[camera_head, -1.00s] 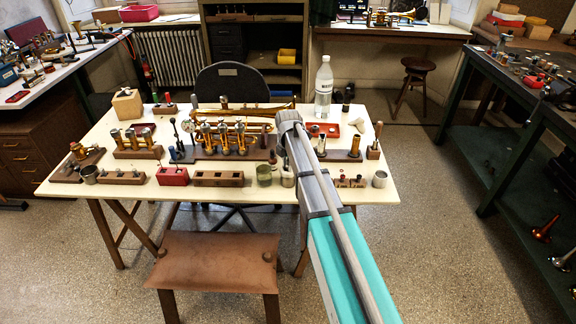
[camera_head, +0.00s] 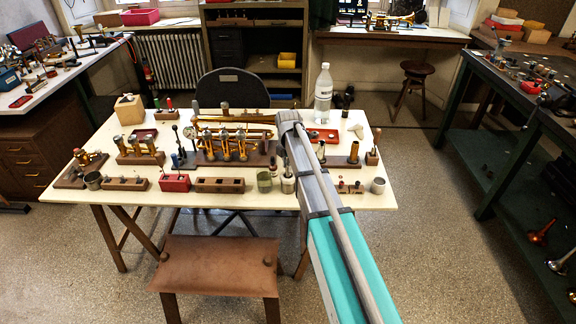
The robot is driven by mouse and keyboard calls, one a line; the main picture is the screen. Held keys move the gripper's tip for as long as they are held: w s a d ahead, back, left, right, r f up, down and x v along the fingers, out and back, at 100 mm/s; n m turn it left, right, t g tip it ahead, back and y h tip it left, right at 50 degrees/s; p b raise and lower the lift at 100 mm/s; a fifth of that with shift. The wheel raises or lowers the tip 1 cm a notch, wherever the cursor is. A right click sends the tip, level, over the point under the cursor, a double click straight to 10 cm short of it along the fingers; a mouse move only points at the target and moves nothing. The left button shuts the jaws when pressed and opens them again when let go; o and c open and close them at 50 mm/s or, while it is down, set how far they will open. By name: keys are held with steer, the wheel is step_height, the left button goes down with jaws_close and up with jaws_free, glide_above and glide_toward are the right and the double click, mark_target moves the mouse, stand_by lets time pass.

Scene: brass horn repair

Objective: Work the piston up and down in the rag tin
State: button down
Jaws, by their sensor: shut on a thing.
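My arm (camera_head: 325,210) reaches up from the lower right over the middle of the workbench. Its grey wrist (camera_head: 290,120) is above the bench, and my gripper is hidden behind or below it. I cannot see the fingers or any piston in them. A small olive tin (camera_head: 264,181), possibly the rag tin, stands at the front of the bench, just left of my arm. A pale jar (camera_head: 288,184) stands between that tin and the arm.
The cream workbench (camera_head: 225,201) is crowded. A brass valve section (camera_head: 230,143) lies at its middle, with wooden holders (camera_head: 219,185) and a red block (camera_head: 174,182) in front. A clear bottle (camera_head: 323,93) stands at the back right. A brown stool (camera_head: 215,262) is in front.

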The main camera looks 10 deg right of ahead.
steer(key=shift+r+p, duration=3.05)
